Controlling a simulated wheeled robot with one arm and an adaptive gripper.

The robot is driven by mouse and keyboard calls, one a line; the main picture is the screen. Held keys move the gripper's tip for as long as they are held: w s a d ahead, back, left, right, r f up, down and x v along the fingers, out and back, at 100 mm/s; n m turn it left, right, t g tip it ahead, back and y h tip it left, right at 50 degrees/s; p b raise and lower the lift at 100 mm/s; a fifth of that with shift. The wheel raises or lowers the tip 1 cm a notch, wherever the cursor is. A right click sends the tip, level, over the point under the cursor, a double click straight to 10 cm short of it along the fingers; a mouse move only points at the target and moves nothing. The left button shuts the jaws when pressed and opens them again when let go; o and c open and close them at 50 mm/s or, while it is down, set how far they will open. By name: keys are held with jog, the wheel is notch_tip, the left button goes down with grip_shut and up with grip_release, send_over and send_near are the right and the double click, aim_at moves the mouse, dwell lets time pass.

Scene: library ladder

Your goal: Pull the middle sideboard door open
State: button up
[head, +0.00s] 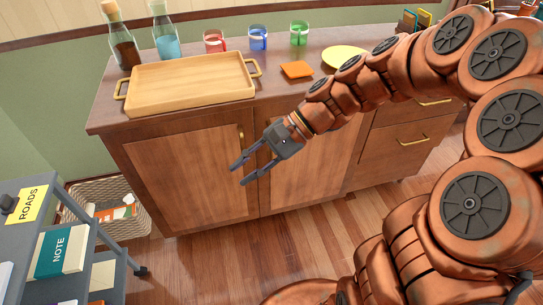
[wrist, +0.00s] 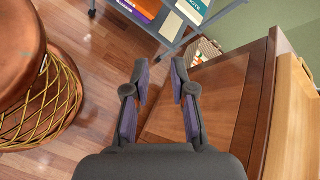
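The wooden sideboard (head: 115,128) stands ahead with its doors looking shut. Its middle door (head: 320,160) is partly hidden behind my gripper and arm, and I cannot make out its handle. The left door (head: 185,180) has a small brass handle (head: 241,135) near its upper right edge. My gripper (head: 238,173) is in front of the sideboard, near the seam between the left and middle doors, pointing down to the left. In the wrist view the two dark fingers (wrist: 160,68) are apart with nothing between them. A door panel (wrist: 205,105) shows to their right.
A wooden tray (head: 190,85), bottles, coloured glasses and a yellow plate (head: 344,57) are on the sideboard top. Drawers with brass handles (head: 412,141) are at its right. A grey cart (head: 55,240) and wicker basket (head: 110,208) stand at left. Floor before the doors is clear.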

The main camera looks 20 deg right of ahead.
jog(key=w+d+f+m+t+y+b, duration=0.4)
jog(key=w+d+f+m+t+b, duration=0.7)
jog(key=w+d+f+m+b, duration=0.6)
jog(key=shift+n, duration=0.9)
jog(key=shift+w+a+f, duration=0.15)
jog(key=shift+w+a, duration=0.7)
jog(key=shift+w, duration=0.35)
jog(key=shift+w+a+f, duration=0.1)
jog(key=shift+w+a, duration=0.75)
jog(key=shift+w, duration=0.4)
jog(key=shift+w+a+f, duration=0.15)
jog(key=shift+w+a, duration=0.7)
jog(key=shift+w, duration=0.35)
jog(key=shift+c, duration=0.4)
grip_shut()
